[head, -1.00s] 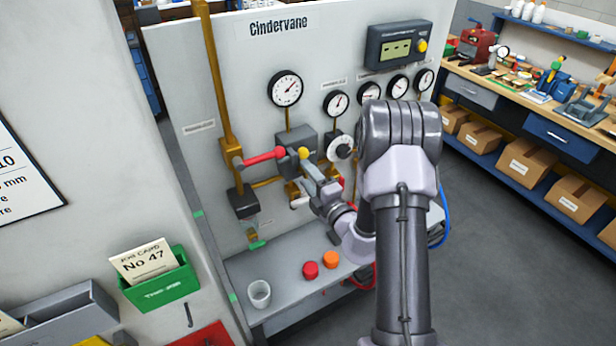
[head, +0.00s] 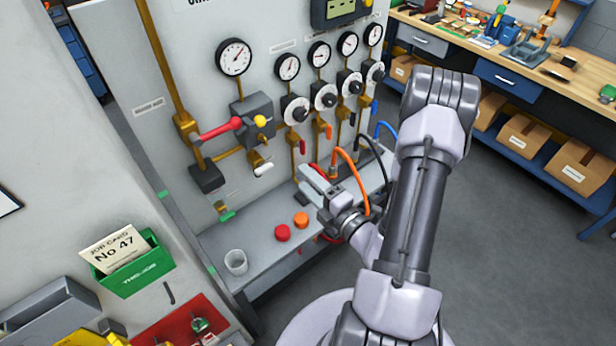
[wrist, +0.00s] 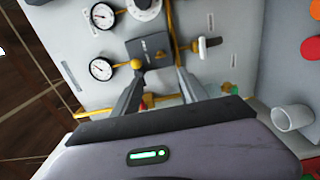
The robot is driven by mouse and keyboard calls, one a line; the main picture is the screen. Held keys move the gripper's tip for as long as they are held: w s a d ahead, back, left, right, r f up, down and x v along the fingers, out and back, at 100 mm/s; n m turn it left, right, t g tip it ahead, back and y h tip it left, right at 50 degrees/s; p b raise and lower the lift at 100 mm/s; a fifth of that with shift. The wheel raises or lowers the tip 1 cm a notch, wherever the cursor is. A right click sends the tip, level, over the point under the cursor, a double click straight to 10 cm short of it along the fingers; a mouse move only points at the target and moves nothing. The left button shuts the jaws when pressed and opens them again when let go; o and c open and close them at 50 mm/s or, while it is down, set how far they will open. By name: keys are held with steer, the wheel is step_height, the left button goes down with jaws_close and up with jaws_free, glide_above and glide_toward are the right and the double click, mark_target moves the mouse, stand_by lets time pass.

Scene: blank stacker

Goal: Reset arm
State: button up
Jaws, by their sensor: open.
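My gripper (head: 309,181) is open, with nothing visible between its fingers. In the head view it appears in front of the lower panel, over the grey shelf (head: 250,262), right of the red-handled lever (head: 218,130) and the valve box with the yellow knob (head: 260,121). In the wrist view the two fingers (wrist: 158,78) are spread apart and point toward the panel. The valve box (wrist: 150,48) shows beyond them. My arm bends above and to the right of the gripper in the head view.
A red cap (head: 282,233), an orange cap (head: 301,220) and a white cup (head: 236,262) stand on the shelf. Orange (head: 350,165), black and blue hoses loop close behind my gripper. A green card holder (head: 135,265) is at left. Open floor lies at right.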

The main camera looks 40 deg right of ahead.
stand_by(0.3)
steer(key=s+a+r+n+g+y+b, duration=0.2)
steer(key=a+n+g+y+b, duration=0.4)
steer(key=a+n, duration=0.6)
steer(key=s+a+r+n+g+y+b, duration=0.2)
steer(key=a+r+n+g+y, duration=0.15)
steer(key=a+n+y, duration=0.6)
steer(key=s+a+f+n+g+h+b, duration=0.3)
steer(key=s+n+g, duration=0.15)
steer(key=n, duration=0.35)
steer(key=s+a+f+n+g+h+b, duration=0.2)
steer(key=s+a+f+n+g+h, duration=0.15)
steer(key=s+n, duration=0.35)
steer(key=w+d+r+n+t+h+b, duration=0.1)
steer(key=d+n+t+h+b, duration=0.4)
steer(key=n, duration=0.8)
steer(key=w+d+h, duration=0.1)
steer(key=d+h, duration=0.1)
steer(key=shift+h, duration=0.3)
